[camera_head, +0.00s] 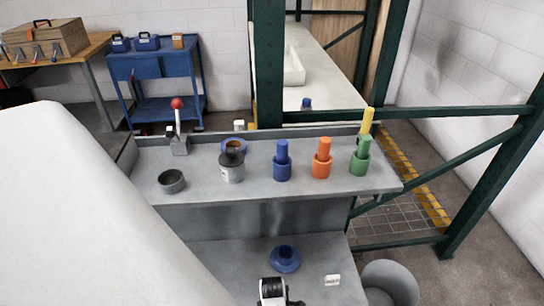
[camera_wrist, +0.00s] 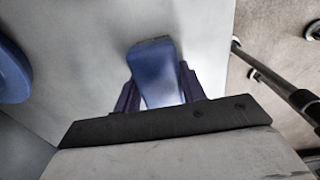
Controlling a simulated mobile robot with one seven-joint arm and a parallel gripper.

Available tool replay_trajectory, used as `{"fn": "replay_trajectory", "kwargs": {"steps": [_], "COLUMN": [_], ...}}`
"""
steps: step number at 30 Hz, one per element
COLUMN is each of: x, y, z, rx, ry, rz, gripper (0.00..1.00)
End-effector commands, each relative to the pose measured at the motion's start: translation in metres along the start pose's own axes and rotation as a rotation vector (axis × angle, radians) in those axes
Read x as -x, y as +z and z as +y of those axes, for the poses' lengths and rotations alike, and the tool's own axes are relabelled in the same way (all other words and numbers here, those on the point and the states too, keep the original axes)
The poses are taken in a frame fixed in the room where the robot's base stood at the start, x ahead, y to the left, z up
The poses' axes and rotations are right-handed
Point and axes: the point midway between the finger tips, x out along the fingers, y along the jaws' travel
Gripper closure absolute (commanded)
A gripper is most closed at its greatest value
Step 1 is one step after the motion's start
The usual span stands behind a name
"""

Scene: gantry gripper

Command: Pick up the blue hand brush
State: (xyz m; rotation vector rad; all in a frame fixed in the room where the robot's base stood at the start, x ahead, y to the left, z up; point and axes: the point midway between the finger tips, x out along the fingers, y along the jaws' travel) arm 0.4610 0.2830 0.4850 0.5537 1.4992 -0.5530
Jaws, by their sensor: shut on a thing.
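The blue hand brush (camera_wrist: 153,58) shows in the wrist view as a long, smooth blue piece, between the two dark fingers of my gripper (camera_wrist: 159,80). The fingers are shut on it, one on each side. Its far end points away from my gripper over a pale grey surface (camera_wrist: 85,60). Its near end is hidden by the dark gripper bar. I cannot tell whether it touches the surface. In the head view I cannot make out the brush; part of my arm shows at the bottom.
A blue round, flanged piece (camera_head: 285,260) sits on the lower grey surface, left of the brush in the wrist view. A grey bin (camera_head: 390,282) stands at the right. The upper shelf (camera_head: 215,194) carries blue, orange and green cups. Green posts (camera_head: 268,65) rise behind.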

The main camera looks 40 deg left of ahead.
Motion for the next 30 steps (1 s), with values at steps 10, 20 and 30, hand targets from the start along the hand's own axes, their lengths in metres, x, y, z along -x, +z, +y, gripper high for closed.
{"fn": "replay_trajectory", "kwargs": {"steps": [10, 20, 30], "x": [0.005, 0.072, 0.181], "y": [0.0, 0.0, 0.0], "z": [0.0, 0.002, 0.001], "rx": [0.0, 0.001, 0.002], "ry": [0.001, 0.007, 0.003], "rz": [0.0, 0.0, 0.0], "gripper": [0.83, 0.83, 0.83]}}
